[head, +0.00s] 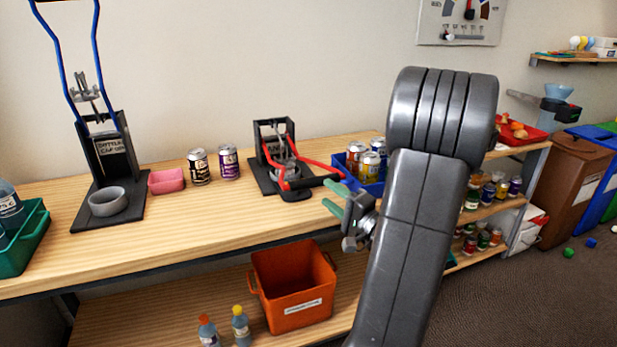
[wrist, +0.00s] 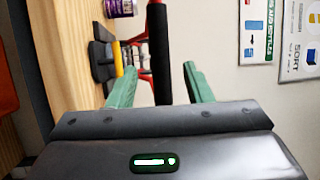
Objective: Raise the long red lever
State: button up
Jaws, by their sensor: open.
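The long red lever (head: 318,164) belongs to a small dark press (head: 272,136) on the wooden bench. The lever is low, with red arms and a black crossbar grip (head: 318,182). My gripper (head: 326,196) has green fingers and is close to the right end of that grip. In the wrist view the black grip (wrist: 160,45) runs between my two open fingers (wrist: 158,67). A gap shows on each side of it there, and I see no clear contact. The press also shows in the wrist view (wrist: 103,60), with red lever parts beside it.
A blue-handled press (head: 112,150) stands at the left, with a pink bin (head: 166,181) and two cans (head: 214,164) between. A blue crate (head: 374,187) of cans is just behind my gripper. An orange bin (head: 290,285) sits on the lower shelf. Bare bench lies in front of the press.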

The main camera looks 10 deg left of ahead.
aim_at(315, 184)
jog(key=x, duration=0.8)
jog(key=shift+w+a+p, duration=0.15)
jog(key=shift+a+p, duration=0.15)
grip_shut()
